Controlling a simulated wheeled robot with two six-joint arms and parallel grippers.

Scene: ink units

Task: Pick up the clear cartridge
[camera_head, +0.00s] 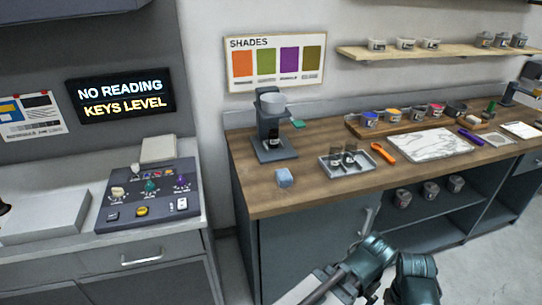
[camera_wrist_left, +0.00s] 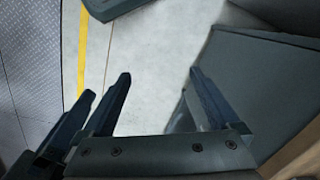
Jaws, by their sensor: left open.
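My left gripper (camera_wrist_left: 160,74) shows in the left wrist view with its dark fingers spread apart and nothing between them. Bare pale floor lies beyond the fingertips. In the head view, dark teal parts of my arms show at the bottom, in front of the wooden counter; no gripper fingers can be made out there. A metal tray (camera_head: 327,172) on the counter holds small dark-and-clear cartridges (camera_head: 349,154). I cannot tell for certain which is the clear cartridge. No cartridge shows in the left wrist view.
An orange tool (camera_head: 383,152), a white marbled slab (camera_head: 430,146) and colour pots (camera_head: 370,119) lie to the right. A control panel (camera_head: 150,194) stands on the left bench.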

